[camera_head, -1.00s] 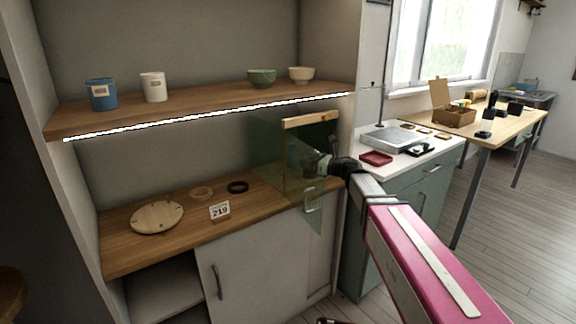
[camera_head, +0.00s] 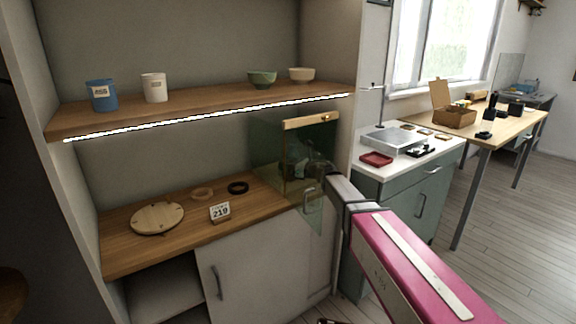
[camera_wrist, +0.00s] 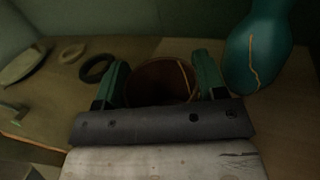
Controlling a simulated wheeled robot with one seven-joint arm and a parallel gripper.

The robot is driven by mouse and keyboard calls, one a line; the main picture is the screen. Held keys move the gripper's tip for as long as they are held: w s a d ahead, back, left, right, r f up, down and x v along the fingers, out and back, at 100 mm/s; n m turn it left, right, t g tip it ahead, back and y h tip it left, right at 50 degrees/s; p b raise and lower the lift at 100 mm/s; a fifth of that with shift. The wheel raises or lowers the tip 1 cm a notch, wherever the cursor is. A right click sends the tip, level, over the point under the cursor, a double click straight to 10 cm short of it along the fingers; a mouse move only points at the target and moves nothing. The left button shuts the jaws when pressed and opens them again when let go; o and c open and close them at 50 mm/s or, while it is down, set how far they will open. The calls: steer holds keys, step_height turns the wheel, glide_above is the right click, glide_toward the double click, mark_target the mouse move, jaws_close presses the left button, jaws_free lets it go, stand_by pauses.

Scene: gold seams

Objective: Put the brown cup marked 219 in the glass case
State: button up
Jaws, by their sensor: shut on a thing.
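A brown cup (camera_wrist: 158,82) with a gold seam sits between the two teal fingers of my gripper (camera_wrist: 163,74) in the wrist view, and the fingers are shut on it. Its marking does not show. In the head view my gripper (camera_head: 312,170) shows dimly through the greenish glass case (camera_head: 268,150), low over the wooden counter; the cup is not clear there. The case has a wooden top bar (camera_head: 305,121), and a glass pane reaches past the counter's front edge. I cannot tell whether the cup touches the counter.
A teal vase (camera_wrist: 258,48) with a gold seam stands close to the right of my gripper. A dark ring (camera_head: 238,188), a pale ring (camera_head: 203,193), a round wooden board (camera_head: 157,217) and a card reading 219 (camera_head: 220,212) lie left of the case. A shelf (camera_head: 205,106) hangs above.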

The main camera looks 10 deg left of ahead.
steer(key=shift+f, duration=0.15)
steer(key=o, duration=1)
steer(key=shift+s+d, duration=0.1)
steer(key=shift+d, duration=0.25)
steer(key=v, duration=1.1)
steer(key=shift+d, duration=0.15)
